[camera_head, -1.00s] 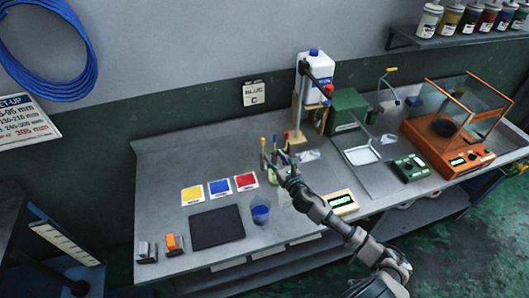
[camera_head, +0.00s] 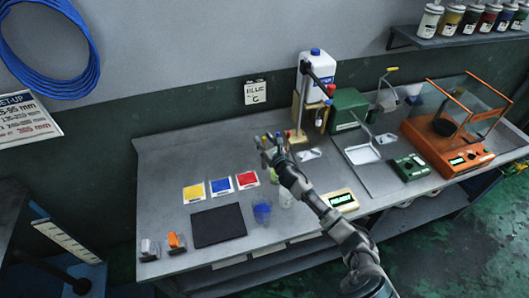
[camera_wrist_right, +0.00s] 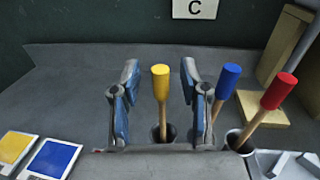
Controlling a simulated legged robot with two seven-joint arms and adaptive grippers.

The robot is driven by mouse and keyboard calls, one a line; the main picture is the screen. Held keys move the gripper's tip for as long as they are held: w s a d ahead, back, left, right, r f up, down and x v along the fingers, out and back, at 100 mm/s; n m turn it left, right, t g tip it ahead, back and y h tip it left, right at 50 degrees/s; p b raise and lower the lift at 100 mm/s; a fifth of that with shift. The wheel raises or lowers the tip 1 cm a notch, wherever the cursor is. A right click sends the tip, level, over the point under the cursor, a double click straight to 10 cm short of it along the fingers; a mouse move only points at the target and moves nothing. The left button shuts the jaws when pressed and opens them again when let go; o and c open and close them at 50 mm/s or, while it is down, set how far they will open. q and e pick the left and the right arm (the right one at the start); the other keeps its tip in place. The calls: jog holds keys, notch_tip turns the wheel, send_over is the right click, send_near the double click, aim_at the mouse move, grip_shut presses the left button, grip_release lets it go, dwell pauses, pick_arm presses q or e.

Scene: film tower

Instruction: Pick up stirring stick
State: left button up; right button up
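In the right wrist view a yellow-topped stick (camera_wrist_right: 161,95) stands upright in a small round holder (camera_wrist_right: 157,133). My right gripper (camera_wrist_right: 161,90) is open, with one blue-padded finger on each side of this stick and a visible gap on both sides. A blue-topped stick (camera_wrist_right: 226,88) stands just right of the right finger. A red-topped stick (camera_wrist_right: 262,110) leans in a metal cup (camera_wrist_right: 238,144) further right. In the head view my right gripper (camera_head: 272,145) is over the back middle of the bench and largely hides the sticks. My left gripper is not in view.
Yellow, blue and red cards (camera_head: 220,187) and a black mat (camera_head: 218,226) lie left on the bench (camera_head: 165,160). A blue cup (camera_head: 262,213) stands near the front. A wooden stand (camera_wrist_right: 285,45) is behind the sticks. An orange balance (camera_head: 455,140) is far right.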

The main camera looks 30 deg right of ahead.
jog(key=shift+a, duration=0.15)
grip_shut()
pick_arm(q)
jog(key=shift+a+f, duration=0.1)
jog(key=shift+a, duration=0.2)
